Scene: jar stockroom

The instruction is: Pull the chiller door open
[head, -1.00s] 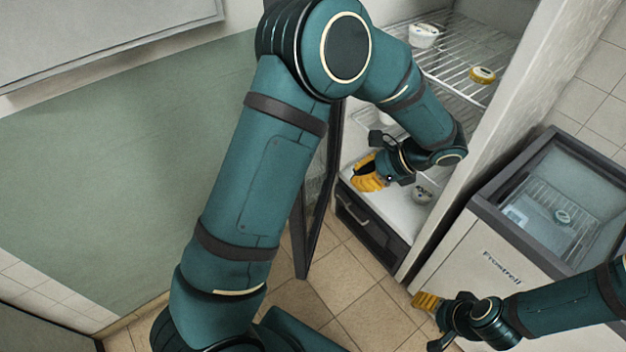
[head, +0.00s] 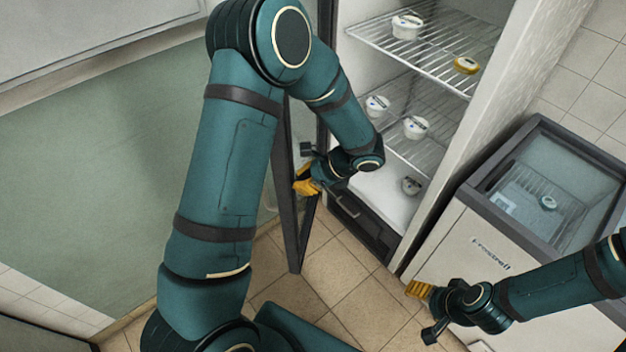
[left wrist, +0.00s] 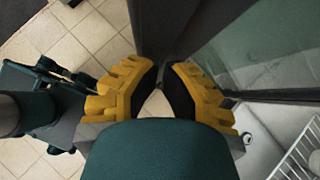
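The chiller is the tall white cabinet at the upper middle of the head view. Its dark-framed glass door (head: 284,205) stands swung open on the cabinet's left side. The door also shows in the left wrist view (left wrist: 265,50). My left gripper (head: 304,182) is at the inner side of the door, close to its frame. In the left wrist view its two yellow fingers (left wrist: 166,75) are apart, with the dark frame just beyond the tips. I cannot tell whether they touch it. My right gripper (head: 418,290) hangs low in front of the chest freezer; its fingers overlap.
Wire shelves (head: 425,45) inside the chiller hold several small tubs (head: 407,27). A chest freezer (head: 450,262) with a glass lid stands to the right. A green wall panel (head: 90,180) is on the left. Tiled floor (head: 335,270) is free before the chiller.

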